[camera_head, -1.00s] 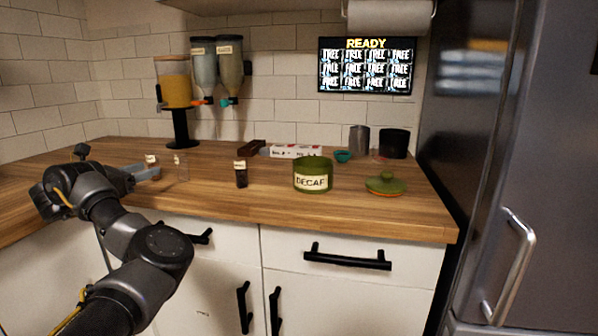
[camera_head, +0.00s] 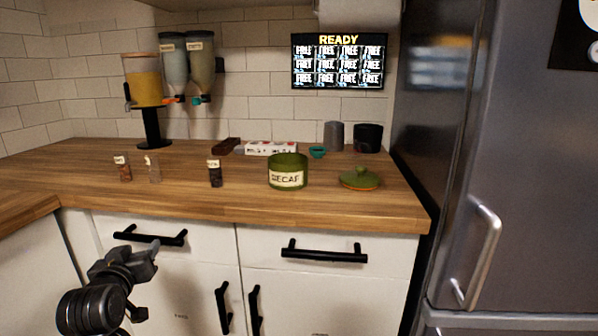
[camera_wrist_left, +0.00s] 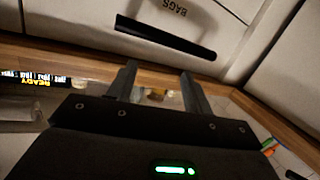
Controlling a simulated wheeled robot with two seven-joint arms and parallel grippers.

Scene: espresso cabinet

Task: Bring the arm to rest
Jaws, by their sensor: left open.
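My left gripper (camera_head: 150,252) is below the counter edge at the lower left of the head view, in front of the cabinet drawers. In the left wrist view its two fingers (camera_wrist_left: 158,85) are spread apart with nothing held between them. A dark drawer handle (camera_wrist_left: 165,38) and the wooden counter edge lie beyond the fingers there. The right gripper is not in either view.
The wooden counter (camera_head: 110,195) holds several small jars, a green DECAF canister (camera_head: 288,173) and its green lid (camera_head: 360,178). Black handles (camera_head: 325,252) stick out from the white drawers. A steel fridge (camera_head: 510,150) stands at right.

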